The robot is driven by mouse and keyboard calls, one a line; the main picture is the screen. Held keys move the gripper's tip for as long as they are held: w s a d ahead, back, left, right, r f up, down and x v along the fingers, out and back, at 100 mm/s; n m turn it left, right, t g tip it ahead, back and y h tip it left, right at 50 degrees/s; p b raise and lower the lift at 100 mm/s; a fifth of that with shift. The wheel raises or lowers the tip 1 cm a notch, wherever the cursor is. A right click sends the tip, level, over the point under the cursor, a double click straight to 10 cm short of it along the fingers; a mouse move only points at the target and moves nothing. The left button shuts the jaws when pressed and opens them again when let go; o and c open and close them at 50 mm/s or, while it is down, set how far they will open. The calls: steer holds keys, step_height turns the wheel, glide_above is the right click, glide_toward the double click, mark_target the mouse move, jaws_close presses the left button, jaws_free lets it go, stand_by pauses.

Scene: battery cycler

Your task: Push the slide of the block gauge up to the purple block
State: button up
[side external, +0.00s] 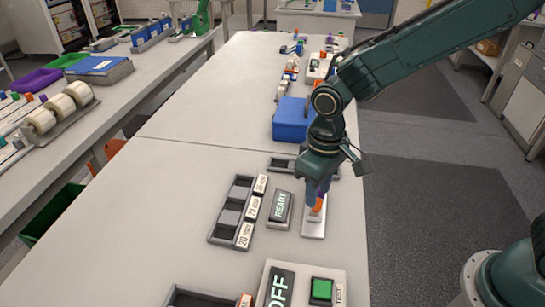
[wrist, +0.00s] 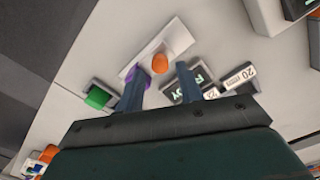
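The block gauge is a pale plate (side external: 313,228) near the table's right edge; it also shows in the wrist view (wrist: 178,36). An orange rounded knob (wrist: 160,63) stands on it. A small purple part (wrist: 133,76) shows beside the left fingertip, partly hidden by it; I cannot tell whether they touch. My gripper (side external: 318,192) points down at the gauge's far end in the side view. Its two fingers (wrist: 160,88) are apart in the wrist view, with the knob beyond the gap between them. The slide's exact outline is unclear.
A READY display (side external: 280,208) stands left of the gauge, with a dark tray (side external: 212,238) of grey blocks and labels further left. A blue box (side external: 292,120) stands behind. The table's left is clear.

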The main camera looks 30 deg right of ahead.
steer(key=shift+f, duration=0.65)
steer(key=shift+f, duration=0.25)
steer(key=c, duration=0.7)
steer(key=shift+w+d, duration=0.2)
steer(key=shift+w, duration=0.1)
stand_by(0.3)
steer(key=o, duration=0.7)
